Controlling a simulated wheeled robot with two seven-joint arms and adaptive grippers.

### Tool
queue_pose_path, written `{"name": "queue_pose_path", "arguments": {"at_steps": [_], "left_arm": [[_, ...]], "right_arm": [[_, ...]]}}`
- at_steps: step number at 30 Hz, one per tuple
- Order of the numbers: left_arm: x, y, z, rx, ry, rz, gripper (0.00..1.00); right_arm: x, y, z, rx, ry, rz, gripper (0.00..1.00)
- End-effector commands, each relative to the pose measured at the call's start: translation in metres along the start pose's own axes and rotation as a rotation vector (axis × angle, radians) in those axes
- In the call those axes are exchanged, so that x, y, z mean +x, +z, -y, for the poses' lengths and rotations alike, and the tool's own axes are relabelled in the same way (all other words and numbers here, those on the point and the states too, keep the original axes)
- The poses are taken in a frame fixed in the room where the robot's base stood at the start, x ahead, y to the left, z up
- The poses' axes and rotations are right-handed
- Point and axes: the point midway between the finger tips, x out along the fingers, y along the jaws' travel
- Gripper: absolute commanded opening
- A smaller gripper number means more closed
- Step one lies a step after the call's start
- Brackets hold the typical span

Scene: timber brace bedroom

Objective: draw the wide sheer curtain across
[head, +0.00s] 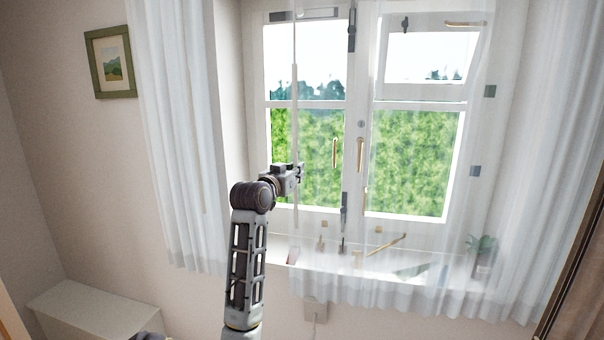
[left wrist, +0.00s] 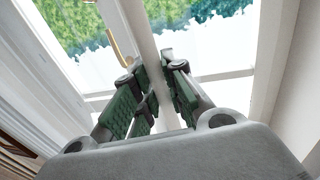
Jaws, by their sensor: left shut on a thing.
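The wide sheer curtain (head: 420,292) hangs from the right side over much of the window, thin and see-through toward the middle, with denser folds at the far right. A slim pale draw wand (head: 295,90) hangs upright in front of the left window pane. My left gripper (head: 298,174) is shut on the wand partway down. In the left wrist view the wand (left wrist: 146,35) passes between the green-padded fingers (left wrist: 166,66). The wand's top end is out of the picture. My right gripper is not in view.
A narrower sheer curtain (head: 178,130) hangs at the left of the window. Small items and a plant (head: 483,246) stand on the windowsill (head: 262,252) behind the sheer. A framed picture (head: 110,62) hangs on the left wall, above a low pale cabinet (head: 90,310).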

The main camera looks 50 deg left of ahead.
Motion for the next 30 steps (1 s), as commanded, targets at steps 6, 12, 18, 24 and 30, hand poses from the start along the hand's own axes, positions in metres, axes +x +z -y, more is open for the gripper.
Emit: {"name": "queue_pose_path", "arguments": {"at_steps": [6, 12, 18, 24, 30], "left_arm": [[-0.0004, -0.0003, 0.0033, 0.002, -0.007, 0.0, 0.0], [-0.0004, -0.0004, 0.0034, 0.002, -0.007, 0.0, 0.28], [-0.0002, -0.0003, 0.0024, 0.001, -0.005, 0.0, 0.35], [-0.0006, -0.0001, 0.0019, 0.001, -0.004, 0.001, 0.35], [-0.0077, -0.0002, 0.0021, 0.001, -0.005, 0.0, 0.35]], "right_arm": [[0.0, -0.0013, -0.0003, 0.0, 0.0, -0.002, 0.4], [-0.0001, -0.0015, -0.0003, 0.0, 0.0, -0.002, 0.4], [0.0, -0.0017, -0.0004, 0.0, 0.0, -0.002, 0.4], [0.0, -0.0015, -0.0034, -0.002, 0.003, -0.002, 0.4], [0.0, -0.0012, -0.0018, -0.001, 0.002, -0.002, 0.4]]}}
